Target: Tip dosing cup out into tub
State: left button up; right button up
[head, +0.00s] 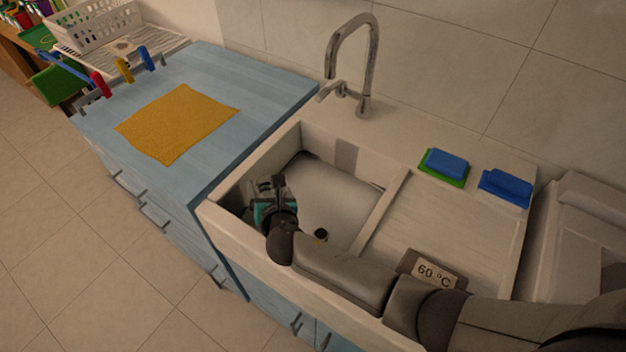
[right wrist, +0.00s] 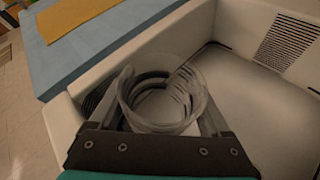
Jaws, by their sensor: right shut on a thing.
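My right gripper (head: 268,188) reaches into the left part of the white sink basin, which looks like the tub (head: 325,200). In the right wrist view the gripper (right wrist: 165,95) is shut on a clear, round dosing cup (right wrist: 150,122), with a finger on either side. The cup's open rim faces the wrist camera, and I cannot make out any contents. The tub's floor (right wrist: 245,95) shows beside the cup. In the head view the cup is too small and too covered by the gripper to tell. My left gripper is out of view.
A chrome tap (head: 365,70) stands behind the basin. A ribbed drainboard (head: 450,240) with sponges (head: 447,162) behind it and a "60 °C" display (head: 435,272) lies right. The blue counter (head: 255,80) holds a yellow cloth (head: 178,122). The basin's left wall is close to the gripper.

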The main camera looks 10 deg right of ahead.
aim_at(258, 180)
jog(key=shift+s+a+r+n+t+h+p, duration=0.15)
jog(key=shift+a+r+n+t+h+p, duration=0.15)
jog(key=shift+a+r+n+h+p, duration=0.35)
jog(key=shift+n, duration=0.25)
notch_tip(258, 180, up, 6)
jog(key=p, duration=0.5)
jog(key=shift+a+f, duration=0.15)
jog(key=shift+f, duration=0.25)
jog(key=shift+r+h+b, duration=0.25)
jog(key=shift+r+b, duration=0.3)
jog(key=shift+r, duration=0.05)
jog(key=s+d+r+m+h+b, duration=0.3)
jog(key=s+d+r+b, duration=0.2)
jog(key=d, duration=0.3)
jog(key=s+d+r+m+g+h+b, duration=0.1)
jog(key=s+d+r+m+h+b, duration=0.1)
jog(key=s+d+r+b, duration=0.3)
jog(key=s+d+r+h, duration=0.1)
jog(key=s+d+r, duration=0.1)
jog(key=d, duration=0.2)
jog(key=shift+d+r+m+g+b, duration=0.15)
jog(key=shift+m+g+b, duration=0.15)
jog(key=shift+m, duration=0.1)
